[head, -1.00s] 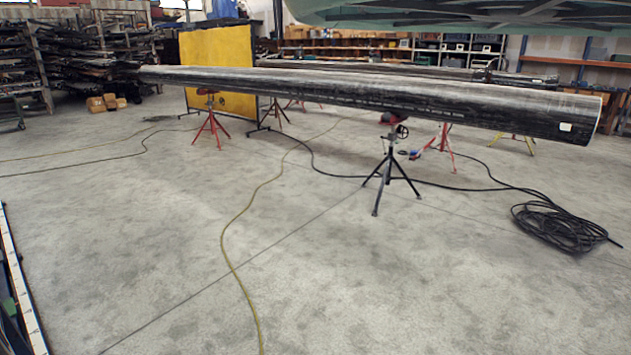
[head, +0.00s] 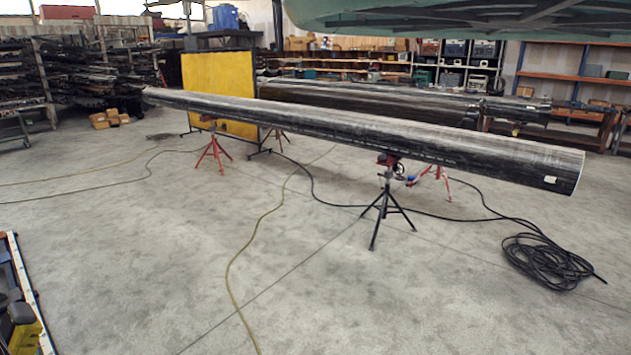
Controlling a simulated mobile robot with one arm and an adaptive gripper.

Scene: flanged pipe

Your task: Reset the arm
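Neither my arm nor my gripper shows in the head view. A long dark metal pipe (head: 400,135) runs across the upper part of the view, its near end at the right with a small white label (head: 550,180). It rests on a black tripod stand (head: 386,205) near its right part and a red stand (head: 213,150) near its left part. No flange shows on the near pipe's right end.
A yellow panel (head: 220,90) stands behind the pipe. A black cable coil (head: 546,262) lies on the floor at right, and a thin yellow hose (head: 237,255) crosses the middle. A pale edge (head: 25,285) with dark and yellow items is at lower left. Much of the foreground floor is clear.

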